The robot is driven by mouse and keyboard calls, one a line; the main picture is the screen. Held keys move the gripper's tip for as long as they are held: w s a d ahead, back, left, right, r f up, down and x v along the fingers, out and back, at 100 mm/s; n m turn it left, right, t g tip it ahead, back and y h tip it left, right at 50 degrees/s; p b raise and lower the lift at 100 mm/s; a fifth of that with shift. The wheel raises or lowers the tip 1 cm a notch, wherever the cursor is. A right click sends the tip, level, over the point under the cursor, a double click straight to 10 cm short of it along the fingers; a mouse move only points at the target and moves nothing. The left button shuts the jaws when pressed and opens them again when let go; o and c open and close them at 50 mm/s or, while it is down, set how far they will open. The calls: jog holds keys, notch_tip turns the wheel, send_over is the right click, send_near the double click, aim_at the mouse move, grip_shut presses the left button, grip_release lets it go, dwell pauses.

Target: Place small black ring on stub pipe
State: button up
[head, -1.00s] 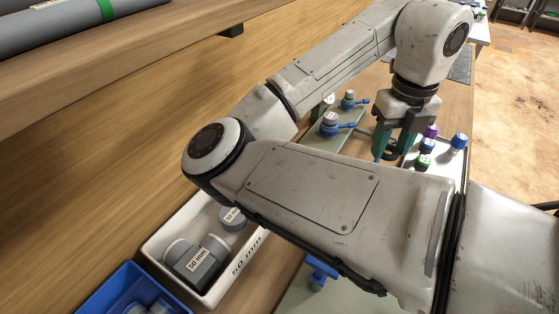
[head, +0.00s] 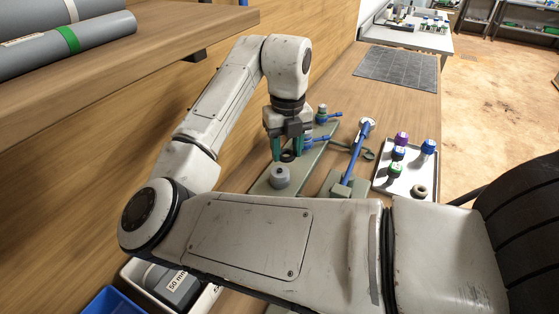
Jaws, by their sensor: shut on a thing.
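My gripper (head: 287,152), with green fingertips, points down over the left green-grey board. It is shut on a small black ring (head: 288,156), which shows between the fingertips. A short grey stub pipe (head: 280,178) stands upright on the near part of that board. In the picture the ring is just above and slightly right of the stub's top; I cannot tell the exact gap or whether they touch. The fingers partly hide the ring.
A tray (head: 378,187) at right holds purple, blue and green capped pieces and another dark ring (head: 418,191). A blue-handled piece (head: 356,152) stands between the boards and tray. Blue-levered valves (head: 322,115) stand behind my gripper. My forearm crosses the foreground.

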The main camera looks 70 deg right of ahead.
aim_at(280, 170)
jog(key=f, duration=0.1)
jog(key=w+d+f, duration=0.1)
jog(key=w+f, duration=0.1)
jog(key=shift+w+d+f, duration=0.15)
jog(key=shift+d+f, duration=0.1)
jog(key=shift+d, duration=0.1)
jog(key=shift+w+f+p, duration=0.1)
jog(key=shift+f+p, duration=0.35)
jog(key=shift+f, duration=1.15)
jog(key=shift+f, duration=0.15)
jog(key=o, duration=1)
notch_tip(280, 170, up, 12)
jog(key=b, duration=0.1)
jog(key=shift+r, duration=0.2)
